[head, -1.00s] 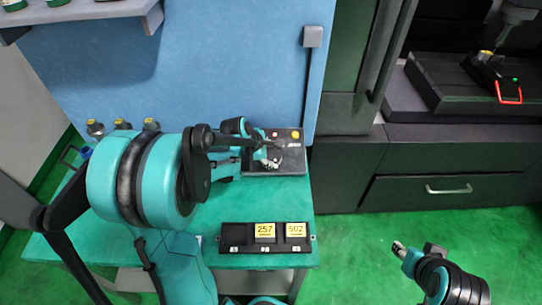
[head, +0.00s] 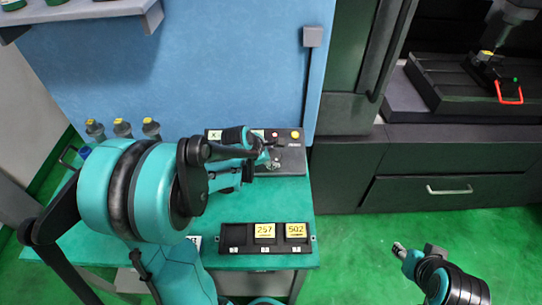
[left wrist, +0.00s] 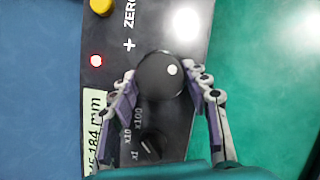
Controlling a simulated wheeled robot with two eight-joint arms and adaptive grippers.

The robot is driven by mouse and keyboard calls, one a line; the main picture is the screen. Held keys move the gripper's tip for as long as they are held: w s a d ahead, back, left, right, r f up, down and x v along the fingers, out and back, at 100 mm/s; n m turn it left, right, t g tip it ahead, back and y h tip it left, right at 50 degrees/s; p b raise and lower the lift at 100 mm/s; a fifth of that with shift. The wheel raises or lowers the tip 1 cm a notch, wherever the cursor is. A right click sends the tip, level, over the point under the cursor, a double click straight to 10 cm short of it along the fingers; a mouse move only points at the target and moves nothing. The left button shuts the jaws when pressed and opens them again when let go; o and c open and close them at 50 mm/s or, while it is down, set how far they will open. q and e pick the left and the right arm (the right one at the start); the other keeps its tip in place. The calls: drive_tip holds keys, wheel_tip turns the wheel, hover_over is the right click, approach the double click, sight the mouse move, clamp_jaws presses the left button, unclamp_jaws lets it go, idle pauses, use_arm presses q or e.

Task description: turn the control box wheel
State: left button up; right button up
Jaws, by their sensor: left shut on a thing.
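The control box (head: 292,158) is a dark, sloped panel at the back right of the green table. Its wheel (left wrist: 160,75) is a round black knob with a pale spot towards its right side. My left gripper (left wrist: 163,82) has one finger on each side of the wheel and is shut on it. In the head view my left gripper (head: 268,156) reaches over the box from the left and hides much of the wheel. My right gripper (head: 400,250) is low at the right, away from the box; its fingers are too small to read.
The box also carries a red light (left wrist: 96,60), a yellow button (left wrist: 101,5), a display (left wrist: 97,130) and a selector knob (left wrist: 149,147). A black tray (head: 236,236) with yellow tags 257 and 502 lies at the table's front. Several bottles (head: 122,129) stand at the back left.

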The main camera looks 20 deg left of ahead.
use_arm(q)
drive_tip(key=o, duration=1.2)
drive_tip(key=shift+c, duration=0.2)
drive_tip(key=v, duration=1.2)
